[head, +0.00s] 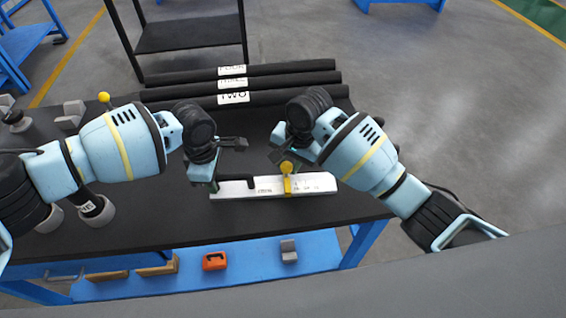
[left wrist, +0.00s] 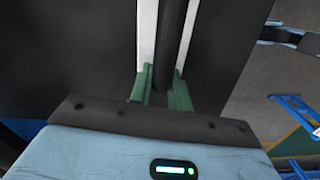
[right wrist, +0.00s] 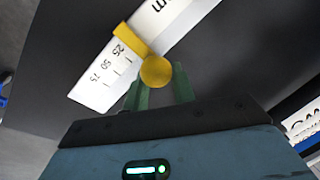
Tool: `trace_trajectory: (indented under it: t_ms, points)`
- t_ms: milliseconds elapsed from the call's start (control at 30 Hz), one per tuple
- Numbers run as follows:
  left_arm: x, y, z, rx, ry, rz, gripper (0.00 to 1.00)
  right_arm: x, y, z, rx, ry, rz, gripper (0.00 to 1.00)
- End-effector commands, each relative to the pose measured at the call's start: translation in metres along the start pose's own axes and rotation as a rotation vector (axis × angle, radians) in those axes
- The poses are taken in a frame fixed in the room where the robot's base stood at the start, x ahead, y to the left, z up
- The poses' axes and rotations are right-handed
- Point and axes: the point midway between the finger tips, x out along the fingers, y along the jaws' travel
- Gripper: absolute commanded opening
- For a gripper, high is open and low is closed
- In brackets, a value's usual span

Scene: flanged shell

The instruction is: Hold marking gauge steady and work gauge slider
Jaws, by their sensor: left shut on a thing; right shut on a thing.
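The marking gauge (head: 318,183) is a flat white beam with printed scale marks, lying on the black bench top. A black bar (left wrist: 171,40) runs along its left part. My left gripper (head: 214,184) is shut on this bar at the gauge's left end, its green fingers on either side. The yellow gauge slider (head: 287,184) wraps across the beam right of the middle and has a round yellow knob (right wrist: 156,71). My right gripper (head: 284,163) is shut on the knob, whose far side hides parts of the fingertips. In the right wrist view the slider (right wrist: 130,42) sits beside the 25 mark.
Several black bars with white labels (head: 233,98) lie along the back of the bench (head: 150,215). Grey blocks and round pieces stand at the left. A blue shelf (head: 190,265) below holds an orange item (head: 214,261) and a grey block. The bench front is clear.

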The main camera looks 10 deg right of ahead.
Motion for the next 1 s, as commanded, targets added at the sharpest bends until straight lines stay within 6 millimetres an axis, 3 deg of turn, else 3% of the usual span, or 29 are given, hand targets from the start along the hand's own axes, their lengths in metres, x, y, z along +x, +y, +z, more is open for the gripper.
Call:
trace_trajectory:
  t_ms: [67, 400, 767, 1000]
  points:
    - [0.003, -0.002, -0.004, -0.002, 0.008, -0.008, 0.0, -0.001, 0.004, -0.004, 0.004, 0.005, 0.002, 0.04]
    - [0.003, -0.001, -0.005, -0.007, 0.01, -0.005, 0.0, 0.001, 0.005, -0.004, 0.005, 0.003, 0.007, 0.48]
    - [0.002, 0.0, -0.006, -0.008, 0.01, -0.004, 0.0, -0.003, 0.005, -0.004, 0.005, 0.003, 0.008, 0.48]
    - [0.002, 0.0, -0.006, -0.009, 0.01, -0.003, 0.0, -0.039, 0.004, -0.004, 0.005, 0.004, 0.004, 0.48]
